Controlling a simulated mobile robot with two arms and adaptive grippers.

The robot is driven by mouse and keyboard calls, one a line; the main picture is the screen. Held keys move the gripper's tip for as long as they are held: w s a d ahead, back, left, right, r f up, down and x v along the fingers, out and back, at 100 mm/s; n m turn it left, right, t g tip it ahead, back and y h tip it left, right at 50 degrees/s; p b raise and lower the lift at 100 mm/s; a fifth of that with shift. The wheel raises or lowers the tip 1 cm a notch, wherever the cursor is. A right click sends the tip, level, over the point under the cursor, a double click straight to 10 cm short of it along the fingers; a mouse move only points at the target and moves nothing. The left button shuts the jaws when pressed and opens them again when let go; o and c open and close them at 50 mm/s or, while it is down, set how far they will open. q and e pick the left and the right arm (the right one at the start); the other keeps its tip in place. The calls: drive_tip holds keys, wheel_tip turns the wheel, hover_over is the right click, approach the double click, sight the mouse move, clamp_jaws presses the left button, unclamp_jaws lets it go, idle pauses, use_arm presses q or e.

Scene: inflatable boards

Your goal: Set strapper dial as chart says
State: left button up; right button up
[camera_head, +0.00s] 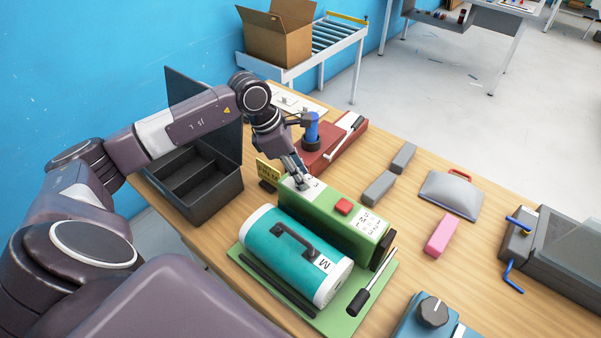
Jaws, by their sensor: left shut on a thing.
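The green strapper (335,218) stands on the wooden table, behind a teal roll (290,250). It has a red button (343,207) on top. Its dial plate (316,184) is white with dark marks, at the strapper's far left end. My left gripper (303,184) points down onto this plate, its fingers closed on the dial knob, which they mostly hide; its setting cannot be read. A white chart (369,224) with rows of letters is at the strapper's near right end. My right gripper is not in view.
A green board (385,285) lies under the roll, with a black-handled tool (358,300). Left is an open dark case (190,183); behind is a red base with a blue pump (312,130). Grey blocks (379,188), a pink block (441,236) and a blue box (410,325) lie right.

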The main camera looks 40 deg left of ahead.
use_arm(q)
drive_tip(key=shift+w+f+m+b, duration=0.1)
drive_tip(key=shift+f+m+b, duration=0.05)
drive_tip(key=shift+m+b, duration=0.7)
drive_tip(key=m+g+b, duration=0.1)
drive_tip(key=m+b, duration=0.1)
drive_tip(key=shift+w+h+b, duration=0.1)
drive_tip(key=shift+h+b, duration=0.2)
drive_tip(key=shift+h, duration=0.1)
drive_tip(key=shift+m+g+b, duration=0.5)
drive_tip(key=shift+m+b, duration=0.35)
drive_tip(key=shift+m, duration=0.3)
drive_tip(key=shift+m+g+b, duration=0.5)
drive_tip(key=shift+m+b, duration=0.3)
drive_tip(key=shift+m, duration=0.6)
drive_tip(key=shift+r, duration=0.2)
drive_tip(key=o, duration=1.2)
drive_tip(key=shift+c, duration=0.2)
drive_tip(key=shift+a, duration=0.1)
